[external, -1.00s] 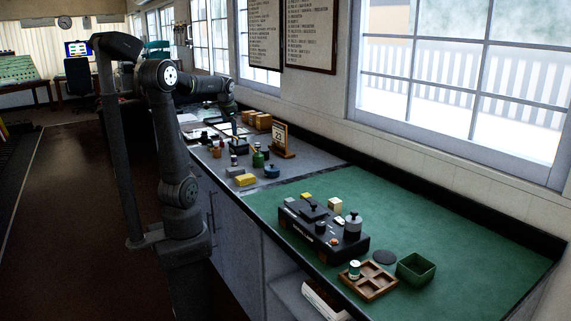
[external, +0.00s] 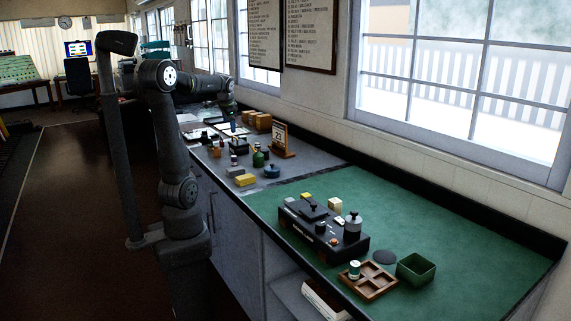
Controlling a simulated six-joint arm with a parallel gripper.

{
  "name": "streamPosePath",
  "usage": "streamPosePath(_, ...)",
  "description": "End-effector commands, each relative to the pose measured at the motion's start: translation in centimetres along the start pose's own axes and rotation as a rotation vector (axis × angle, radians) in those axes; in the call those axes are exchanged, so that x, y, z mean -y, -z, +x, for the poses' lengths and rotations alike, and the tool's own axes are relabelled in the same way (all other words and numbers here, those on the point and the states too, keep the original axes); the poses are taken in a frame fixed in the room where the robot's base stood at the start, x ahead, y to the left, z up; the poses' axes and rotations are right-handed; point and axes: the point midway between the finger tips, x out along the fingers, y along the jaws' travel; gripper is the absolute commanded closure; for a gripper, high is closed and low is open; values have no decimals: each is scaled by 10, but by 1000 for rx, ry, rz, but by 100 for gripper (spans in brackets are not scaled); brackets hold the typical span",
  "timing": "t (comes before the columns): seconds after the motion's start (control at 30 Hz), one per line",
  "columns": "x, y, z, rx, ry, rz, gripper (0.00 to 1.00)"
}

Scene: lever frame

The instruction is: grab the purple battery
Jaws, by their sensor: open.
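No purple battery can be made out in the external view. My gripper (external: 232,117) is small and dark at the end of my arm, over the far grey part of the bench. It is open, with nothing visible in it. A small blue spot shows just below it, too small to identify. A white and green cylinder (external: 354,269) stands in a compartment of the wooden tray (external: 375,294) on the green mat, far from my gripper.
A black lever frame (external: 323,231) stands on the green mat (external: 450,235). A green open box (external: 416,269) and a dark disc (external: 385,257) lie near the tray. A calendar (external: 280,139), green bottle (external: 258,159) and yellow block (external: 245,180) stand on the grey bench.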

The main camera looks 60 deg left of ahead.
Motion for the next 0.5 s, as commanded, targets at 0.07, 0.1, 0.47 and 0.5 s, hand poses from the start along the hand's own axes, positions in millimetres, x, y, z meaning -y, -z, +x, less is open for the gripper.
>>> streamPosePath(0.07,0,0,0,0,0,0,41)
streamPosePath(0.1,0,0,0,0,0,0,46)
streamPosePath(0.47,4,2,4,12,-13,-60,46)
streamPosePath(0.5,6,4,7,21,-23,-105,46)
